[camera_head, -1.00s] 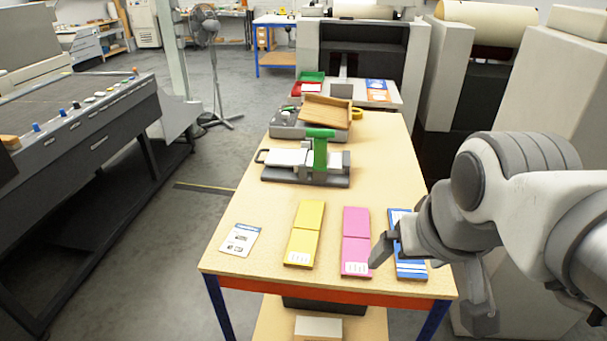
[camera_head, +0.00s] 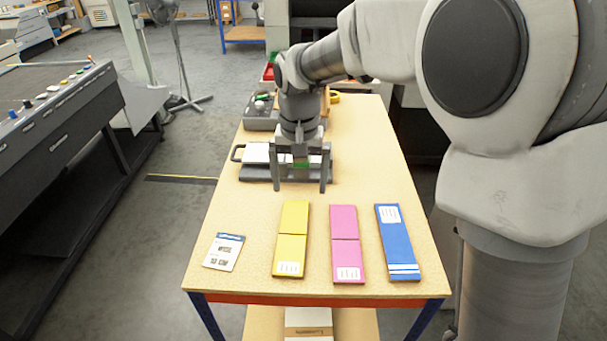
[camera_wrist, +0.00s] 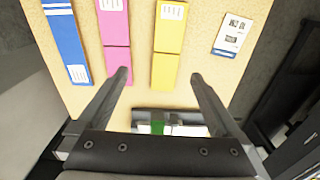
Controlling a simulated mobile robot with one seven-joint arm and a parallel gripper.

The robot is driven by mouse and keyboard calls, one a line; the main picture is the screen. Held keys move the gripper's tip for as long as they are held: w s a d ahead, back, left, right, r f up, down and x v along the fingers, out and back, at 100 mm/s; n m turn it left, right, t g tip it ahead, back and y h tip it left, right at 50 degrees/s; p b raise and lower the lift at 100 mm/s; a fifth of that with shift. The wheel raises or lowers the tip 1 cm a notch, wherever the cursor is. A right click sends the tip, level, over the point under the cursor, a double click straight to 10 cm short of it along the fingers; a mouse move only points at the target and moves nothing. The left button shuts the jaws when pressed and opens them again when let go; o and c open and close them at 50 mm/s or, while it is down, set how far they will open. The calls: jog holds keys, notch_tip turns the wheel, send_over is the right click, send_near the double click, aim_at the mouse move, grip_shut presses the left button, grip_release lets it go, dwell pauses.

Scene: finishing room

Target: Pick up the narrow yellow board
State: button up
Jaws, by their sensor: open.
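The narrow yellow board (camera_head: 291,238) lies flat on the table, left of the pink board (camera_head: 346,243), with a white label at its near end. In the wrist view the yellow board (camera_wrist: 168,50) is ahead of the fingers, near the middle of the picture. My gripper (camera_head: 301,188) is open and empty, fingers pointing down, in front of the grey and green device and beyond the far end of the yellow board. Both fingers also show in the wrist view (camera_wrist: 159,76), spread wide.
A blue board (camera_head: 398,243) lies right of the pink one. A printed card (camera_head: 224,252) lies left of the yellow board. The grey device (camera_head: 258,160) stands behind my gripper. Bare wood table (camera_head: 375,155) is free at the right; the left table edge is close to the card.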

aim_at(291, 242)
jog(key=f, duration=0.6)
jog(key=a+f, duration=0.1)
jog(key=f, duration=0.5)
jog(key=a+f+p, duration=0.1)
jog(key=f, duration=0.6)
jog(key=shift+w+a, duration=0.1)
jog(key=shift+w, duration=0.25)
jog(key=c, duration=1.1)
